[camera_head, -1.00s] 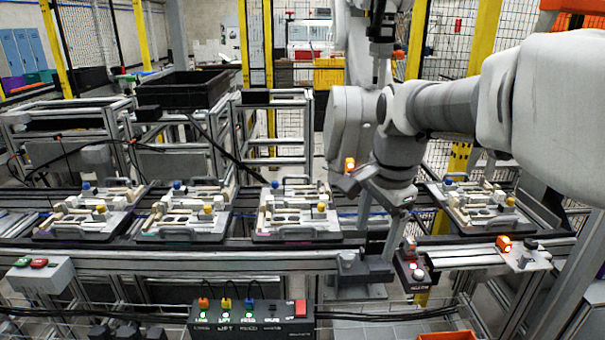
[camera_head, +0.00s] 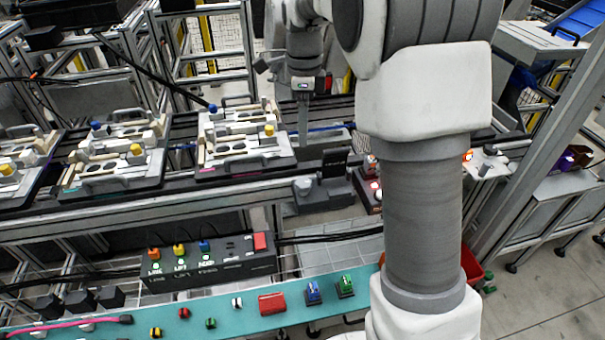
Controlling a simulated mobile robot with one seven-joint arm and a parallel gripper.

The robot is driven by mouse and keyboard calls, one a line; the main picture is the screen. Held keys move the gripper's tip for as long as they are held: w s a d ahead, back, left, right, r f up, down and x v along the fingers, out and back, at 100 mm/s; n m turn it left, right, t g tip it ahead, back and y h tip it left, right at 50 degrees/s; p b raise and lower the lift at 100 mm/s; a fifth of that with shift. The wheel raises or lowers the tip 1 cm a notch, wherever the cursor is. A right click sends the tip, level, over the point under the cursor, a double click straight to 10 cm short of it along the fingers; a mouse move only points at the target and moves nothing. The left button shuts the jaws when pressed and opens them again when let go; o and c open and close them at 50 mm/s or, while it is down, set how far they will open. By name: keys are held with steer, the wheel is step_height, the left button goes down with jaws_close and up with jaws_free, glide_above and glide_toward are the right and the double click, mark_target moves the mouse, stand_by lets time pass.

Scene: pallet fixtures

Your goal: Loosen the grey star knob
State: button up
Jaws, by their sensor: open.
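My gripper (camera_head: 304,135) points down at the far end of my arm, behind the rail and right of the nearest pallet fixture (camera_head: 240,165). Its fingers show as a narrow grey shape, seen nearly edge-on. It is open, and I see nothing held in it. I cannot make out a grey star knob for certain. My arm covers much of the right middle of the view and may hide it. The nearest fixture carries a blue knob (camera_head: 212,108) and a yellow knob (camera_head: 269,130).
More pallet fixtures (camera_head: 115,170) stand along the conveyor to the left. A black control box (camera_head: 208,265) sits in front of the rail. A teal shelf (camera_head: 255,322) holds several small coloured parts. A metal post (camera_head: 540,150) stands at the right.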

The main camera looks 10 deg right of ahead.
mark_target(304, 182)
step_height(304, 182, down, 16)
steer(key=shift+f+b, duration=0.1)
steer(key=shift+b, duration=0.7)
jaws_close()
